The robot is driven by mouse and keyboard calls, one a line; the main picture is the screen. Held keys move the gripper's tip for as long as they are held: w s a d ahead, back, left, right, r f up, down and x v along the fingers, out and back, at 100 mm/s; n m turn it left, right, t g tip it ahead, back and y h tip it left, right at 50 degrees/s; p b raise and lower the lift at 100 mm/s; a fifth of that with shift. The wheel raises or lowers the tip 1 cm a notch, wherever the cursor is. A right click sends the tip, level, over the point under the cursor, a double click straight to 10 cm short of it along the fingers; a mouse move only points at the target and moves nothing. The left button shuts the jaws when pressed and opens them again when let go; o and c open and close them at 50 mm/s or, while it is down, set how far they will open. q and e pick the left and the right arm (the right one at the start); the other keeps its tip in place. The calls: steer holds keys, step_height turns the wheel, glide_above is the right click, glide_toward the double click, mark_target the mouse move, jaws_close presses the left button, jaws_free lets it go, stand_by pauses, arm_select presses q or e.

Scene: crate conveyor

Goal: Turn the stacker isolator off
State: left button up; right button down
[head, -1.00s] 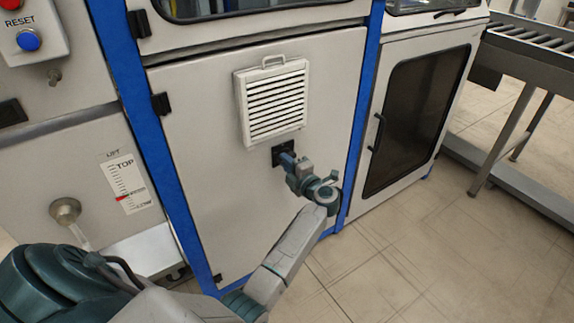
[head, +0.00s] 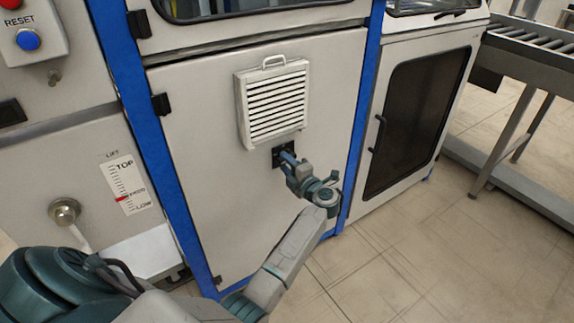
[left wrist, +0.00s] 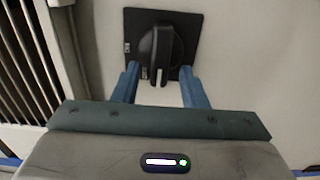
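The stacker isolator (left wrist: 190,35) is a black square plate with a black rotary knob (left wrist: 158,45), on the pale cabinet panel. In the left wrist view the knob's bar stands upright in the picture, its white mark at the lower end. In the head view the isolator (head: 277,158) sits just below the louvred vent, partly hidden by my gripper. My left gripper (head: 289,158) is in front of it. In the left wrist view its two blue fingers (left wrist: 158,72) are apart, one on each side of the knob's lower end, with gaps showing. My right gripper is not in view.
The white louvred vent (head: 272,103) sticks out just above the isolator. Blue frame posts (head: 150,140) flank the panel. A reset box (head: 30,35) and a lift scale (head: 127,185) are at the left. A dark-windowed door (head: 415,120) and a roller conveyor (head: 525,40) are at the right.

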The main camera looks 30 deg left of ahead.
arm_select(q)
steer(key=v, duration=1)
steer(key=shift+s+d, duration=0.2)
steer(key=shift+d, duration=0.15)
